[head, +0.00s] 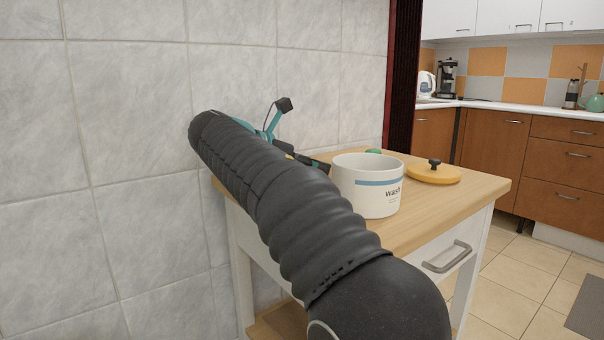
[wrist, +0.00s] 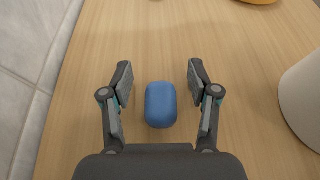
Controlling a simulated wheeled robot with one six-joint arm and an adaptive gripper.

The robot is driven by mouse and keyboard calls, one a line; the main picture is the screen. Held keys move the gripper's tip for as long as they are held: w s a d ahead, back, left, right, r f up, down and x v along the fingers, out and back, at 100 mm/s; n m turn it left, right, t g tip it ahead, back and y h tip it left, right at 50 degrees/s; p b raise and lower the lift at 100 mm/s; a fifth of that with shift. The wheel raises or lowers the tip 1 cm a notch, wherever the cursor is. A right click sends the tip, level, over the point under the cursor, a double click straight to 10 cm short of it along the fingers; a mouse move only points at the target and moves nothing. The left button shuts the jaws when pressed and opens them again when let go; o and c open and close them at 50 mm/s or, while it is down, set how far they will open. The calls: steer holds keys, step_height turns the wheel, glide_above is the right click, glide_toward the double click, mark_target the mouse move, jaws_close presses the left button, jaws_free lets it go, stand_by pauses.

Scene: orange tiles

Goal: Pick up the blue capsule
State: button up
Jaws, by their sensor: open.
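The blue capsule (wrist: 160,104) is a smooth, rounded piece on the wooden top of a small cabinet (head: 448,205). In the wrist view it lies between the two fingers of my gripper (wrist: 160,70), with a visible gap on each side. The fingers are open and do not touch it in that view. In the head view the capsule is hidden, with my dark arm in front of that part of the top. Only a little of my gripper shows there, beyond the arm.
A white pot (head: 367,190) stands right of my gripper, also at the wrist view's right edge (wrist: 304,98). A yellow lid (head: 434,174) with a dark knob lies beyond it. A small green thing (head: 374,151) shows behind the pot. A tiled wall (head: 130,130) borders the left.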

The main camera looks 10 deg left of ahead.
steer(key=c, duration=1)
